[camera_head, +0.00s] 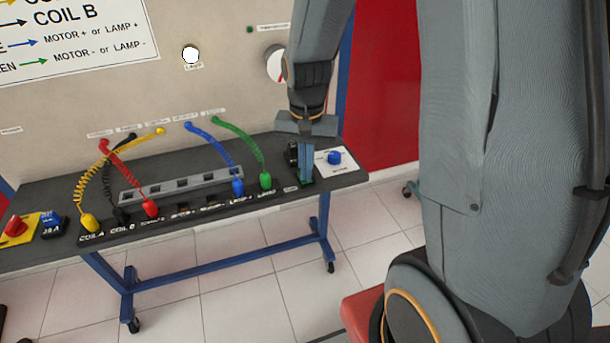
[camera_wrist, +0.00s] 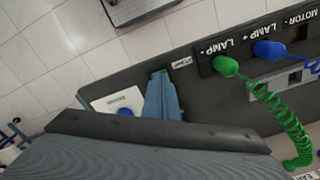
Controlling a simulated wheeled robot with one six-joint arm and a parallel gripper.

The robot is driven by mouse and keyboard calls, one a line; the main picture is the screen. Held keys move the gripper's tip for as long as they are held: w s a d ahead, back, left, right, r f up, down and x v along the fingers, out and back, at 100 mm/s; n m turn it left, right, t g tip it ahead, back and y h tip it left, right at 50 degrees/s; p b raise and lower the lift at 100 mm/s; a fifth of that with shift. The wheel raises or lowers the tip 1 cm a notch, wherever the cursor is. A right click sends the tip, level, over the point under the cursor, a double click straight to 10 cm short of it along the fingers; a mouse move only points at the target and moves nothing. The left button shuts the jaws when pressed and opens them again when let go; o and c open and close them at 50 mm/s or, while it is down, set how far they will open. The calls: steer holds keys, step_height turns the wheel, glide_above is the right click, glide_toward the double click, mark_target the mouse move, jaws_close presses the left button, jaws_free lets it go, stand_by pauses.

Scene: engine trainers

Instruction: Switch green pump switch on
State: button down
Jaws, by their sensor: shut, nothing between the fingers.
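The green pump switch (camera_head: 309,180) shows as a small green patch on the dark bench top, just at my gripper's tips. It also shows as a green edge past the fingertips in the wrist view (camera_wrist: 160,71), beside a small white label (camera_wrist: 181,62). My gripper (camera_head: 305,174) is shut and empty, pointing down at the switch. In the wrist view its blue-grey fingers (camera_wrist: 161,85) cover most of the switch. I cannot tell whether the tips touch it or whether it is on or off.
A blue knob (camera_head: 334,157) on a white plate stands right of my gripper. A green plug (camera_head: 265,181) and a blue plug (camera_head: 238,187) with coiled cables stand to the left. A red emergency knob (camera_head: 16,226) is at the far left. The upright panel (camera_head: 220,90) rises behind.

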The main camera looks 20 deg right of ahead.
step_height(320, 180, up, 7)
steer(key=p, duration=0.6)
stand_by(0.6)
steer(key=s+f+n+t+b, duration=0.1)
steer(key=s+f+n+b, duration=0.1)
steer(key=s+n+b, duration=0.4)
steer(key=s, duration=0.3)
steer(key=shift+s+f, duration=0.15)
steer(key=shift+f, duration=0.05)
stand_by(0.5)
